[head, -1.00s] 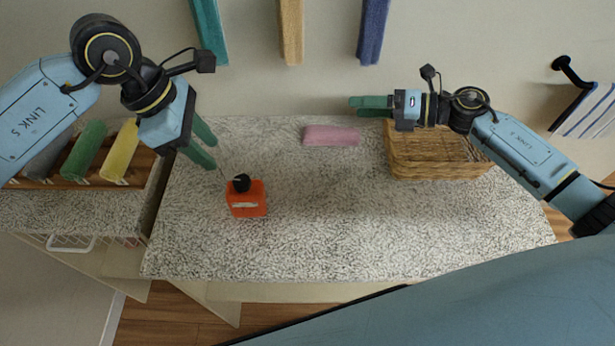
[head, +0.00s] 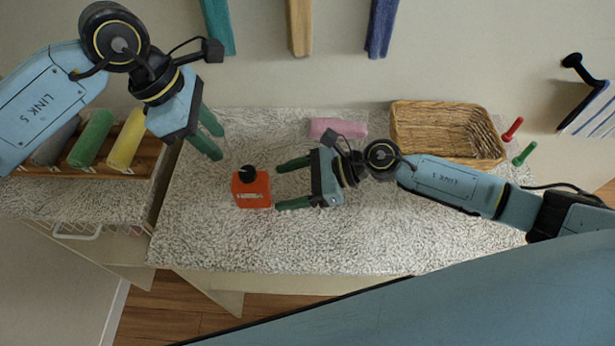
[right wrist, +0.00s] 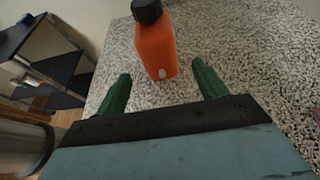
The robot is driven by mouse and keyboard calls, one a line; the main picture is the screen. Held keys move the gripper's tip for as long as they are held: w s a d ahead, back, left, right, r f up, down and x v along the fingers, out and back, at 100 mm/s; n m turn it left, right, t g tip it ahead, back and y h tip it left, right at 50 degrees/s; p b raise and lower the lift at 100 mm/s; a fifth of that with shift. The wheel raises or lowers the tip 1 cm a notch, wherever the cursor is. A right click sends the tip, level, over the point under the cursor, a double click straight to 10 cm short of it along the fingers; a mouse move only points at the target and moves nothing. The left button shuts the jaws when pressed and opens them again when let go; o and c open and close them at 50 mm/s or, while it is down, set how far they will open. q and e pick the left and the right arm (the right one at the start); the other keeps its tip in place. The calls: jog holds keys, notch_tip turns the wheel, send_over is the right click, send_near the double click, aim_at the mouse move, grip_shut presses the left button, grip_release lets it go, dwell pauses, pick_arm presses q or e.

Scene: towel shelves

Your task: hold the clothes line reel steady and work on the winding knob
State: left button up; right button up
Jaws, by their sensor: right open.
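The clothes line reel (head: 252,190) is an orange block with a black knob (head: 247,173) on top. It stands upright on the speckled counter, left of centre. My right gripper (head: 278,187) is open and empty, just right of the reel, its green fingers pointing at it. In the right wrist view the reel (right wrist: 158,50) stands ahead of the spread fingers, apart from them, with its knob (right wrist: 147,11) at the top edge. My left gripper (head: 221,145) appears open and empty, its fingers up and left of the reel, not touching it.
A wicker basket (head: 445,160) is at the back right, with a red handle (head: 512,129) and a green handle (head: 525,153) beside it. A folded pink towel (head: 338,127) lies at the back. Rolled towels (head: 92,138) fill a left-hand rack. The front counter (head: 300,245) is clear.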

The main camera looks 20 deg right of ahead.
aim_at(253, 194)
jog(key=x, duration=0.8)
jog(key=shift+a, duration=0.2)
